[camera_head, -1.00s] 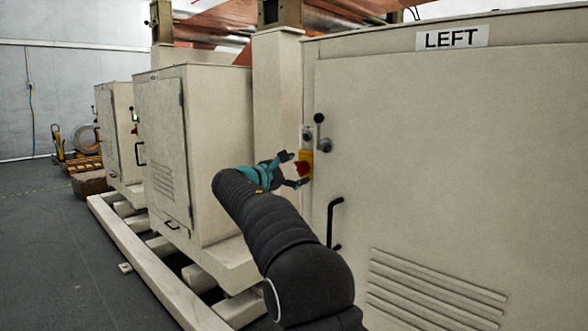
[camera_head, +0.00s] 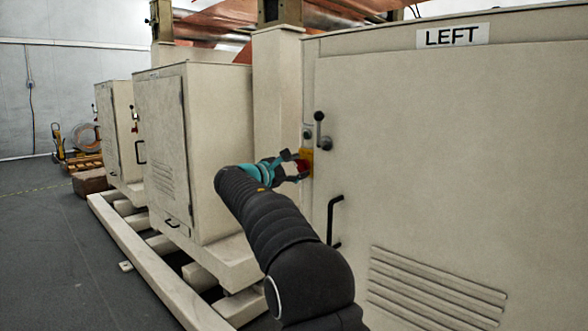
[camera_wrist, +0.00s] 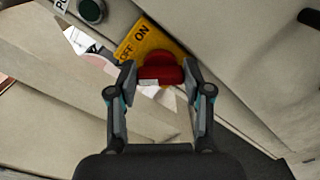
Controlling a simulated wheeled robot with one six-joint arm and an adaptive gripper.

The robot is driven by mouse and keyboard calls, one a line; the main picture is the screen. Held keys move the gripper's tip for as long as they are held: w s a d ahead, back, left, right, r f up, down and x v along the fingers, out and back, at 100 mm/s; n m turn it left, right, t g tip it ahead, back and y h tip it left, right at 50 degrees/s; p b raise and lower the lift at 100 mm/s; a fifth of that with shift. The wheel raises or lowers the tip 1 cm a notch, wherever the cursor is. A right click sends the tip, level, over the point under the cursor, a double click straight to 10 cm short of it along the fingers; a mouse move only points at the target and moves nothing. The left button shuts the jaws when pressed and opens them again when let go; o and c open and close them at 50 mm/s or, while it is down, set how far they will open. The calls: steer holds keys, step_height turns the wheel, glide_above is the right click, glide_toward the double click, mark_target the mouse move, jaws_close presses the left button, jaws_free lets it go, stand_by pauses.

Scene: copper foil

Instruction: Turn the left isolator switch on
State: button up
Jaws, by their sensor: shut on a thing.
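The left isolator switch is a red knob (camera_wrist: 162,72) on a yellow plate (camera_wrist: 150,38) marked OFF and ON. It sits at the left edge of the cabinet (camera_head: 440,150) labelled LEFT. The yellow plate also shows in the head view (camera_head: 307,157), partly hidden by my gripper (camera_head: 298,164). In the wrist view my gripper (camera_wrist: 160,84) has one finger on each side of the red knob, shut on it. The knob's grip bar lies roughly level across the wrist picture, between the fingertips.
A dark round button (camera_wrist: 91,11) is above the plate in the wrist view. A black door handle (camera_head: 333,220) is below. Another cabinet (camera_head: 215,150) stands to the left, with grey floor (camera_head: 50,240) beyond.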

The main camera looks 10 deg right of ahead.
steer(key=m+b, duration=0.2)
steer(key=m, duration=0.1)
steer(key=shift+d+f, duration=0.1)
steer(key=shift+f, duration=0.15)
steer(key=m+b, duration=0.3)
steer(key=m, duration=0.2)
steer(key=shift+f+m, duration=0.1)
steer(key=shift+m, duration=0.3)
steer(key=m+b, duration=0.3)
steer(key=m, duration=0.2)
steer(key=shift+d, duration=0.1)
steer(key=shift+m+b, duration=0.65)
steer(key=shift+m, duration=1.15)
steer(key=o, duration=1.2)
steer(key=shift+d, duration=0.15)
steer(key=shift+c, duration=0.2)
steer(key=shift+a, duration=0.25)
